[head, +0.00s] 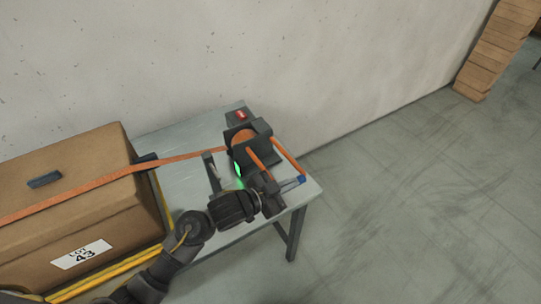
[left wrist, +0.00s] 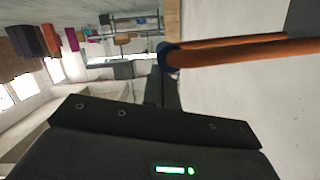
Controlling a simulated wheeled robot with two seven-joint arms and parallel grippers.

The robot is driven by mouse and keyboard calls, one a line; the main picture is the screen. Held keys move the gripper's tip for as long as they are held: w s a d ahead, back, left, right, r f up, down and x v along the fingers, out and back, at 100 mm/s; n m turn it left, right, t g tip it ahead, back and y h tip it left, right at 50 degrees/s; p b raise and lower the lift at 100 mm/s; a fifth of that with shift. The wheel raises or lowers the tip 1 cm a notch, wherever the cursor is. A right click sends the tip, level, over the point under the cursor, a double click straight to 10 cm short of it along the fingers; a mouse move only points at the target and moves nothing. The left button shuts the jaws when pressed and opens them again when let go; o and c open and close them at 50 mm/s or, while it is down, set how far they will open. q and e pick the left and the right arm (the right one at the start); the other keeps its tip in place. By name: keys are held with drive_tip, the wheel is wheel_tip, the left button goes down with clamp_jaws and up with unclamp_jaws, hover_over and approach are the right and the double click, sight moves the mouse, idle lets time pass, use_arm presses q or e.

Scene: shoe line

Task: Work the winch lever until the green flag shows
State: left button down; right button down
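The winch (head: 243,139) stands on a grey table, with an orange strap (head: 185,158) running left from its drum. Its lever (head: 288,155) has two orange side bars and a crossbar with a blue end, tilted down toward the front right. A small red marker (head: 241,115) shows behind the drum; a bright green patch glows by the drum's left side, and I cannot tell what it belongs to. My left gripper (head: 272,195) is at the crossbar; its dark finger meets the blue end (left wrist: 168,55) in the left wrist view. Its grip is hidden. My right gripper is out of view.
A large carton (head: 110,205) labelled LOT 43 sits left of the table, with the strap over it and yellow edging at its base. A concrete wall (head: 320,60) stands behind. Stacked cartons (head: 497,50) are far right. The floor right of the table is clear.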

use_arm(q)
wheel_tip(320, 180, down, 2)
drive_tip(key=shift+s+b, duration=0.15)
drive_tip(key=shift+b, duration=0.15)
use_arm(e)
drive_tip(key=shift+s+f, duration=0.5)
